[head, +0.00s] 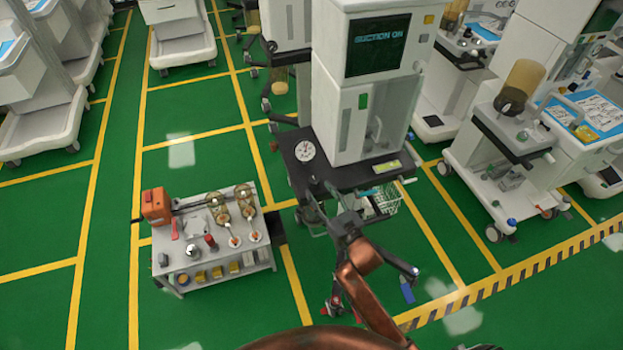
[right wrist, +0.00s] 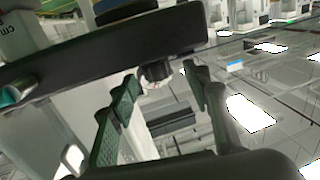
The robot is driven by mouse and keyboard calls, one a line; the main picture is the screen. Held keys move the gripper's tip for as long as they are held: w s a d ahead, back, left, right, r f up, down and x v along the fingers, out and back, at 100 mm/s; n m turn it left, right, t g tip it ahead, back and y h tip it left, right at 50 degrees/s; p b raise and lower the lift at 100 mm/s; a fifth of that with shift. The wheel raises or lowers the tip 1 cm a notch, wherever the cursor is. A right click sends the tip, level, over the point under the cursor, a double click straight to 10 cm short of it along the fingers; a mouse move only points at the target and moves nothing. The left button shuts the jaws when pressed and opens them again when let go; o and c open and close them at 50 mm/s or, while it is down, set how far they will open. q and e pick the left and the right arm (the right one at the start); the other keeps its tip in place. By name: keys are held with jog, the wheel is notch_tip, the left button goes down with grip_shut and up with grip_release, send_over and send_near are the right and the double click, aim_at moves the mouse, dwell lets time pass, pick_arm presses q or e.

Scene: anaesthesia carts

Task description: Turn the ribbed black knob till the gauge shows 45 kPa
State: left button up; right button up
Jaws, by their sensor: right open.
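The gauge (head: 304,151) is a round white dial on the black shelf of the suction cart (head: 345,115). Its needle is too small to read. My right gripper (head: 341,203) is at the front edge of this shelf, to the right of and nearer than the gauge. In the right wrist view its two ribbed fingers (right wrist: 163,90) are apart with nothing held. A small dark round part (right wrist: 156,73), seemingly the knob, shows beyond and between the fingertips, next to the black shelf (right wrist: 110,45). I cannot tell whether the fingers touch it. My left gripper is not in view.
A low grey bench (head: 215,271) with jars, an orange box (head: 156,205) and small parts stands at the left. A wire basket (head: 382,205) hangs under the shelf. Another cart (head: 500,165) stands at the right. Green floor lies open between them.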

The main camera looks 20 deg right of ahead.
aim_at(317, 186)
jog(key=x, duration=0.4)
jog(key=shift+d+f+b, duration=0.1)
jog(key=shift+d+b, duration=0.1)
jog(key=shift+b, duration=0.15)
jog(key=shift+x, duration=0.75)
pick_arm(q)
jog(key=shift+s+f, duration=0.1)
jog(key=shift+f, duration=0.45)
pick_arm(e)
jog(key=shift+c, duration=0.2)
